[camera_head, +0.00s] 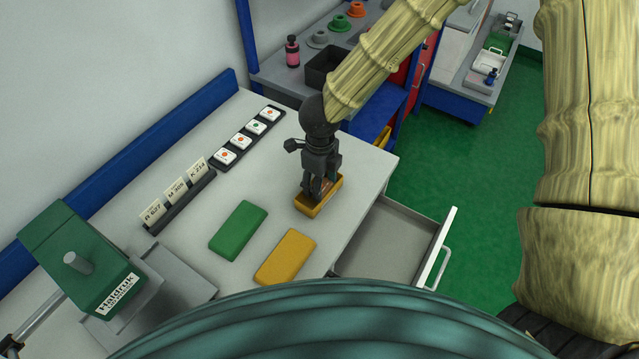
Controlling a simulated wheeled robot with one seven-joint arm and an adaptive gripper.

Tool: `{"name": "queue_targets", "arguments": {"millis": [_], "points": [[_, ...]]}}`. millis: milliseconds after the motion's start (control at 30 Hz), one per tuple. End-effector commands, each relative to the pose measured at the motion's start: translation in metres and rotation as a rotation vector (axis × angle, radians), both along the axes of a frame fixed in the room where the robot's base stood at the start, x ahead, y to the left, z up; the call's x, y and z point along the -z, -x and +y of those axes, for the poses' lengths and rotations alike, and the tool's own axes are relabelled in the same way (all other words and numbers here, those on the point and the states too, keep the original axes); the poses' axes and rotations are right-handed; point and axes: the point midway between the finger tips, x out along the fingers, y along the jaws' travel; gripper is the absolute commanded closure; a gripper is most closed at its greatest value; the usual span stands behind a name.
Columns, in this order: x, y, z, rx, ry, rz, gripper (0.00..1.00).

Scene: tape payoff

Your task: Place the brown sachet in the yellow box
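An open yellow-orange box (314,208) stands on the grey table near its right edge. My gripper (312,190) points down into this box, with its fingertips at or below the rim. A small reddish-brown patch shows inside the box beside the fingers; it may be the brown sachet, but it is mostly hidden. I cannot tell whether the fingers hold it. A flat yellow block or closed box (286,257) lies apart, nearer to me, with a similar green one (238,230) to its left.
An open, empty drawer (385,245) juts out right of the table (205,205). A black strip with white switches (246,140), a label rack (180,200) and a green machine (85,260) line the left side. A shelf with a black bin (325,67) stands behind.

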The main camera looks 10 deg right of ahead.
Motion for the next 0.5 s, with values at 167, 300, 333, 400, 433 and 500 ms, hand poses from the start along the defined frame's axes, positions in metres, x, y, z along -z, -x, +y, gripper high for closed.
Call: {"name": "queue_targets", "arguments": {"millis": [167,300,333,400,433,500], "points": [[0.004,-0.006,0.000,-0.001,0.001,0.001,0.69],[0.015,-0.005,0.000,0.000,0.002,0.002,0.69],[0.018,-0.005,0.000,-0.001,0.002,0.002,0.69],[0.026,-0.005,0.000,0.000,0.003,0.003,0.69],[0.029,-0.005,0.000,-0.001,0.002,0.002,0.69],[0.034,-0.005,0.001,0.000,0.001,0.001,0.69]]}}
